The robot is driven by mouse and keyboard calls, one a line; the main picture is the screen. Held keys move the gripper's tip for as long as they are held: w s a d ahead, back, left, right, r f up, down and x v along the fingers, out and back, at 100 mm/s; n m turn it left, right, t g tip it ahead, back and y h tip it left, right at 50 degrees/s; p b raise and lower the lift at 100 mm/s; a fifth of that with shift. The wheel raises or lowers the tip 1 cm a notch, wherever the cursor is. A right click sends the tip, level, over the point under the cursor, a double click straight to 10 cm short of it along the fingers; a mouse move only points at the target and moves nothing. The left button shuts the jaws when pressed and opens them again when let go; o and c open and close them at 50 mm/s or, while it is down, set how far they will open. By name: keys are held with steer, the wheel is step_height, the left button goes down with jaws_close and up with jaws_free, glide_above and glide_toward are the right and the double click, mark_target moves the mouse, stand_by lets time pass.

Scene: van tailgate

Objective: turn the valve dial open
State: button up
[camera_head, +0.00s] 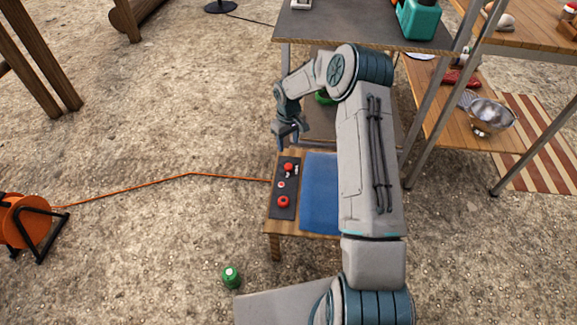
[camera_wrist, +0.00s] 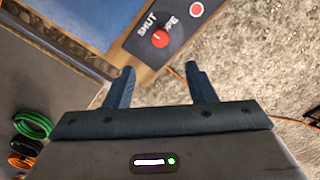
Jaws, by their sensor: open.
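The red valve dial (camera_wrist: 160,39) sits on a dark panel (camera_wrist: 173,50) in the wrist view, beside white lettering that reads SHUT and part of OPEN. A small white mark shows on the dial, but I cannot tell surely which word it points to. In the head view the dial (camera_head: 288,167) is at the far end of the panel (camera_head: 285,187). My gripper (camera_head: 291,136) is just beyond that end. In the wrist view my gripper (camera_wrist: 160,69) has its two fingers apart and empty, with the dial ahead of the gap, not between them.
A red button (camera_head: 283,202) is on the same panel, beside a blue mat (camera_head: 320,195) on a low wooden table. A grey-topped table (camera_head: 350,25) stands behind my arm. An orange cable (camera_head: 150,183) runs left to a reel (camera_head: 25,222).

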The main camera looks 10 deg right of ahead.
mark_target(288, 165)
step_height(288, 165, down, 12)
steer(key=b, duration=0.3)
steer(key=shift+f, duration=0.1)
steer(key=c, duration=1)
